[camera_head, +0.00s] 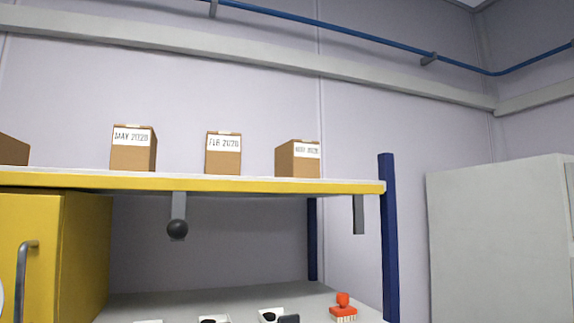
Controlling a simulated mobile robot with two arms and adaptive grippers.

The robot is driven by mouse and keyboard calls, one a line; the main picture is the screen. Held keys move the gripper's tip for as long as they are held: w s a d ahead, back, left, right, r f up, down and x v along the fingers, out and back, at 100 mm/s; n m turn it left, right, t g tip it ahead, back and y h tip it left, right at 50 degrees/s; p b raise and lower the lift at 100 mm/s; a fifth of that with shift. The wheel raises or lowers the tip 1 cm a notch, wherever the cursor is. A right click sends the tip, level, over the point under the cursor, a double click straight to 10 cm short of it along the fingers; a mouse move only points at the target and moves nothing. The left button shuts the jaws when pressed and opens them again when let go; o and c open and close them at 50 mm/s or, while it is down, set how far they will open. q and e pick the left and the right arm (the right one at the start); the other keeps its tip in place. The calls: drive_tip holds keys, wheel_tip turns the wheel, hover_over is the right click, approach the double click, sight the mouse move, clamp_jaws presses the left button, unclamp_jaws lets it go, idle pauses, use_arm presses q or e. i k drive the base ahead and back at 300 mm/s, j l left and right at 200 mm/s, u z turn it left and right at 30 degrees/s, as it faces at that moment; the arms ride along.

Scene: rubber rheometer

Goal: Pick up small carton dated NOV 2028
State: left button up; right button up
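Several small brown cartons stand in a row on the upper shelf. The right one (297,160) is turned a little, and its white label is too blurred to read for certain; the month may be NOV. The middle carton (222,158) has a label that seems to read FEB 2028. The carton to its left (132,157) seems to read MAY 2028. A fourth carton (12,149) is cut off by the left edge, with no label in sight. Neither of my grippers is in view.
The shelf has a yellow front edge (250,186) and a blue post (389,240) at its right end. Red (343,307) and white (271,315) items lie on the lower surface. A yellow cabinet (80,245) stands left, a grey one (500,240) right.

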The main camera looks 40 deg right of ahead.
sight(296, 158)
drive_tip(key=i+z, duration=0.25)
drive_tip(key=z, duration=0.15)
drive_tip(key=i+j+z, duration=0.1)
drive_tip(key=i+z, duration=0.3)
drive_tip(key=k, duration=0.1)
